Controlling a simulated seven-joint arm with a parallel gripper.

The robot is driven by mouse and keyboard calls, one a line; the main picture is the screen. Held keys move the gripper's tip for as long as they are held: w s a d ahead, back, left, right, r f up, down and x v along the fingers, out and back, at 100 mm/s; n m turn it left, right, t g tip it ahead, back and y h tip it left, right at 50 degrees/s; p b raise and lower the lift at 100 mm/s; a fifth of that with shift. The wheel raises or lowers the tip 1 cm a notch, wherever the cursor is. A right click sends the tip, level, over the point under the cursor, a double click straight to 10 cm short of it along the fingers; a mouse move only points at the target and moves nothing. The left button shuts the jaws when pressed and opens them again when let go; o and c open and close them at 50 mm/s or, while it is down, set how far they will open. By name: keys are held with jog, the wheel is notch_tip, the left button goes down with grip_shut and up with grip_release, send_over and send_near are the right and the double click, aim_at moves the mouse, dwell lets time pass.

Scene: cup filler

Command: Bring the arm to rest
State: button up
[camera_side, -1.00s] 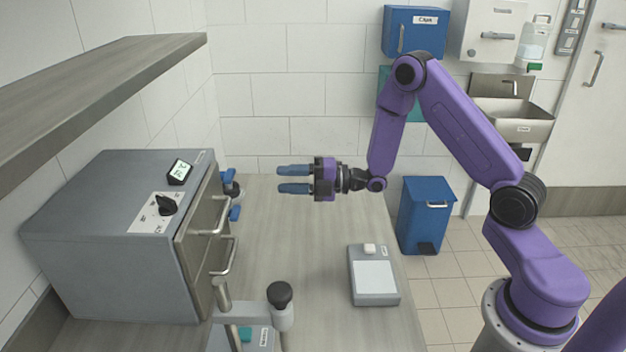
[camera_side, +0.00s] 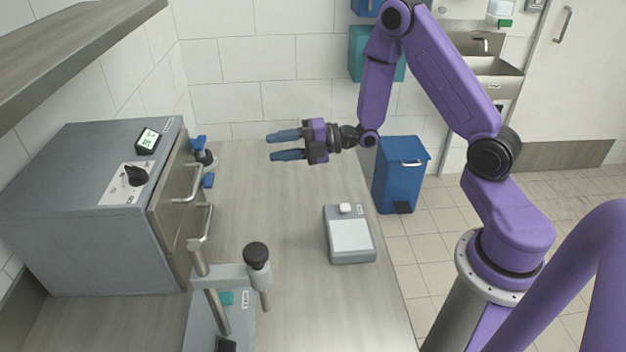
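My gripper (camera_side: 286,145) is above the far part of the bench and points to the left. Its two blue fingers are apart with nothing between them. My purple arm reaches up from its base at the right and bends down to the gripper. The gripper is clear of the bench top (camera_side: 290,240) and touches nothing that I can see.
A grey oven-like box (camera_side: 95,225) with a dial and small display stands at the left, under a shelf (camera_side: 70,50). A small device with a white pad (camera_side: 350,236) and a stand with a black knob (camera_side: 256,256) are on the bench. A blue bin (camera_side: 398,178) is behind.

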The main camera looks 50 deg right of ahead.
jog(key=s+a+r+m+g+h, duration=0.1)
jog(key=s+a+m+g+h, duration=0.4)
jog(key=s+a+m+h, duration=0.4)
jog(key=s+d+r+m+g+h, duration=0.1)
jog(key=s+d+r+m+g, duration=0.1)
jog(key=s, duration=1)
jog(key=s+d+r+m+g+h, duration=0.1)
jog(key=s+d+r+m+g, duration=0.1)
jog(key=s, duration=1)
jog(key=d+m+g, duration=0.1)
jog(key=d+g, duration=0.1)
jog(key=d, duration=0.1)
jog(key=shift+s+d+h, duration=0.15)
jog(key=shift+s+h, duration=0.15)
